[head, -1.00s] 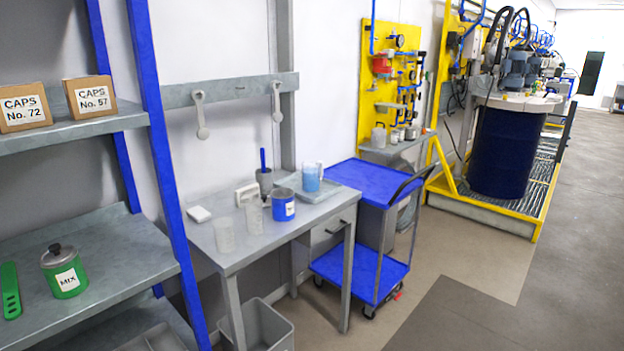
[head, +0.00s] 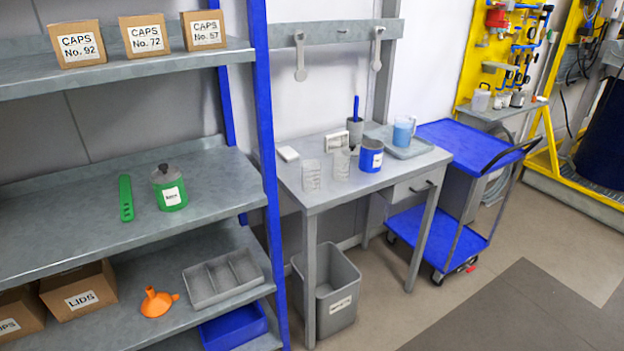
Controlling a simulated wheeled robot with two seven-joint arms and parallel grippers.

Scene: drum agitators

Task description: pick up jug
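A clear jug (head: 403,131) with blue liquid stands upright on a grey tray (head: 422,149) at the back right of the grey workbench. A small whitish container (head: 481,98), perhaps also a jug, stands on a ledge by the yellow panel; its shape is too small to tell. Neither of my grippers shows in the head view.
The grey workbench (head: 325,192) also holds two clear beakers, a blue labelled can (head: 371,155) and a grey cup with a blue-handled tool. A blue cart (head: 455,140) stands to its right, a grey bin (head: 327,290) below. Shelving (head: 130,220) fills the left. Floor is clear at lower right.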

